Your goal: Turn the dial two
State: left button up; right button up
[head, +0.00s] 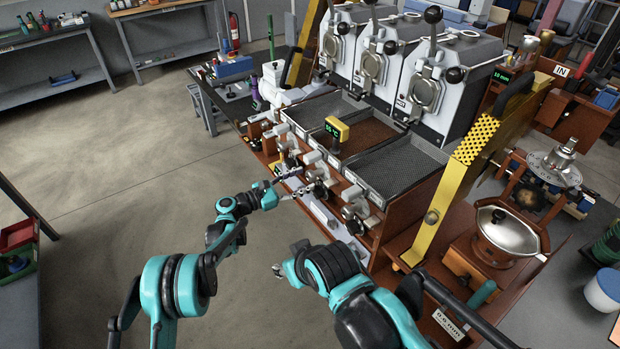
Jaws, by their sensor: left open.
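The sample roaster (400,135) has a row of metal dials along its front panel. One dial (321,187) is right in front of my left gripper (291,187), and another dial (356,213) is nearer to me. More knobs and fittings (287,160) run toward the far end; no number is readable on them. My left gripper is open, with its fingers pointing right toward the dial. I cannot tell whether they touch it.
A yellow perforated bracket (453,190) rises at the right of the cooling trays (400,168). A small yellow display (337,128) stands over the trays. A steel hopper (507,232) is at the right. The grey floor (130,170) at the left is clear.

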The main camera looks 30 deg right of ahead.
aim_at(308, 177)
pick_arm(q)
jog(key=shift+d, duration=1.75)
jog(key=c, duration=1.2)
